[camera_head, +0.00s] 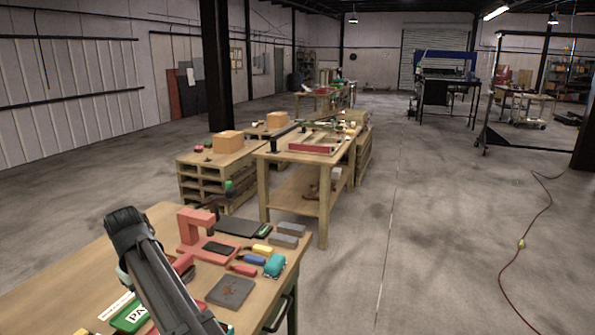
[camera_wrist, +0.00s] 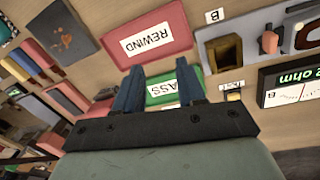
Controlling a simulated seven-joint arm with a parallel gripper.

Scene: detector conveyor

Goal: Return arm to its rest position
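My gripper (camera_wrist: 158,80) is open, with its two dark fingers spread and nothing between them. It hangs over the workbench (camera_head: 75,265), with the green PASS tray (camera_wrist: 170,86) lying beyond the fingertips and partly hidden by them. The red REWIND tray (camera_wrist: 155,42) lies just beyond it; both show only their labels and no part on them. In the head view my dark arm reaches across the bench, and the gripper's fingers cannot be made out there. The green tray (camera_head: 130,317) also shows there, beside my arm.
A dark plate (camera_head: 230,291), a red press-like stand (camera_head: 193,230) and several small coloured pieces crowd the bench. An ohm meter (camera_wrist: 297,82) and a grey fixture (camera_wrist: 226,52) stand right of the trays.

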